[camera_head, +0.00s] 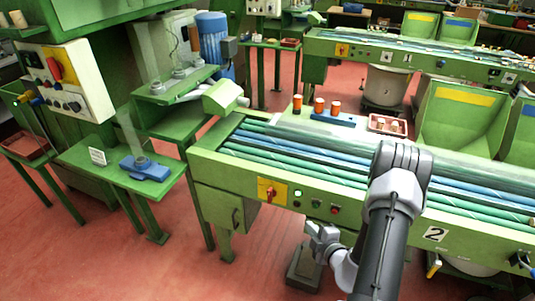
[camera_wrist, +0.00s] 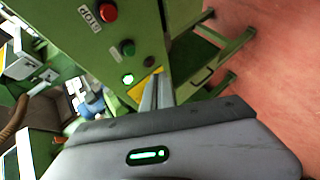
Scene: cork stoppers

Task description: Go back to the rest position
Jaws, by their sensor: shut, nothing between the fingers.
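My gripper (camera_head: 322,236) is in front of the green conveyor machine (camera_head: 235,200), low and near its front panel in the head view. In the wrist view my gripper (camera_wrist: 160,92) shows its two fingers close together, shut with nothing between them. Behind the fingertips is the machine's front panel with a red button (camera_wrist: 108,11), a dark green button (camera_wrist: 127,47) and part of a yellow plate (camera_wrist: 147,84). No cork is near the fingers. I cannot tell the exact gap between the fingertips and the panel.
A green table (camera_head: 108,166) with a blue fixture (camera_head: 146,169) stands at left. Red floor (camera_head: 110,262) is open at lower left.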

